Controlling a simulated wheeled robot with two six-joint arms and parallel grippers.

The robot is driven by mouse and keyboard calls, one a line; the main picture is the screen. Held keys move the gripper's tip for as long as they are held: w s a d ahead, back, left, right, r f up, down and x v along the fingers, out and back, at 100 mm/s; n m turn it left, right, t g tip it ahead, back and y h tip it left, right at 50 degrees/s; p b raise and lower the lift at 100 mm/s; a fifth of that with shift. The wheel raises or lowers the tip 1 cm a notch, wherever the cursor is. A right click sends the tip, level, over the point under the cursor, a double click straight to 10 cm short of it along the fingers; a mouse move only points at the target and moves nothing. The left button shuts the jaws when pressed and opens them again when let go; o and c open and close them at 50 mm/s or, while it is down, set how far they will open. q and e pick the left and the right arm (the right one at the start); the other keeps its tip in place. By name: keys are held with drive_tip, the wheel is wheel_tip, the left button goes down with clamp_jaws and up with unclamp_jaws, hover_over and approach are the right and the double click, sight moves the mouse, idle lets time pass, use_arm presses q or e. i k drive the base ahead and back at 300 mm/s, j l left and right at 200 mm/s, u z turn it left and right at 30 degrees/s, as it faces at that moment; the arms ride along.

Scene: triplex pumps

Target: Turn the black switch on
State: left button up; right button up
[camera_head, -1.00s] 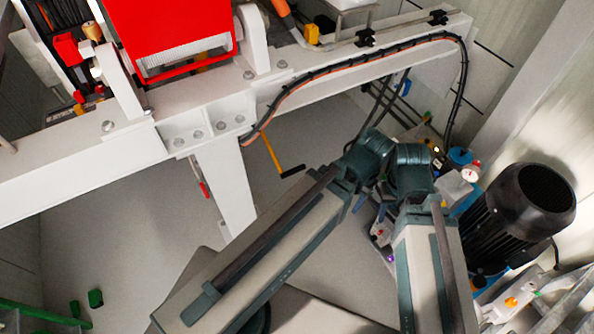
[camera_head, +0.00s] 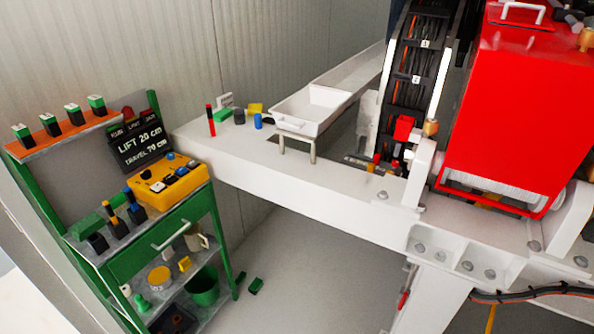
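A yellow control box (camera_head: 172,187) sits on top of a green workbench at the left. It carries small dark and blue controls on its upper face. A black sign (camera_head: 140,144) with "LIFT 20 cm" and "TRAVEL 70 cm" stands behind the box. Neither of my grippers is in view.
The green workbench (camera_head: 150,262) has an upper shelf (camera_head: 62,134) with several green-and-black blocks. A white beam (camera_head: 310,190) runs right from behind it, bearing a white tray (camera_head: 312,108). A red machine (camera_head: 518,100) stands right.

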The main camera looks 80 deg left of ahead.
sight(147, 174)
drive_tip(key=u, duration=3.65)
